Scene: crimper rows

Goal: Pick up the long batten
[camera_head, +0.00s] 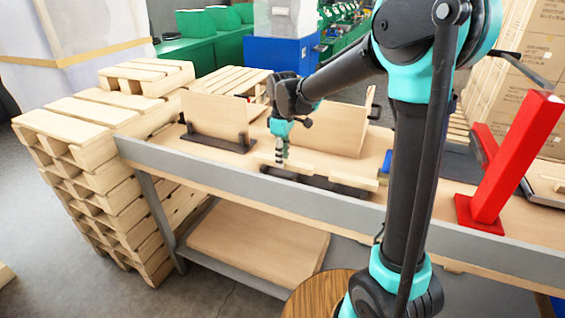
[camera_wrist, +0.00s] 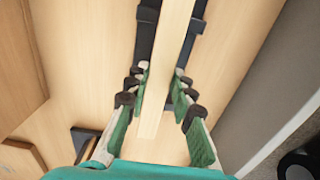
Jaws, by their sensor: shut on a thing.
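The long batten (camera_wrist: 166,70) is a pale wooden strip. In the wrist view it runs from the top edge down between the fingers of my gripper (camera_wrist: 160,95), which are shut on its sides. In the head view my gripper (camera_head: 281,158) points down at the left part of the batten (camera_head: 340,176), over the workbench. A dark holder (camera_head: 318,186) is below the batten, and it also shows in the wrist view (camera_wrist: 190,20). I cannot tell whether the batten touches it.
On the workbench (camera_head: 221,171), a board (camera_head: 215,115) stands in a dark rack to the left and another board (camera_head: 335,128) stands behind my gripper. A red post (camera_head: 515,150) stands at the right. Stacked pallets (camera_head: 110,150) are left of the bench.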

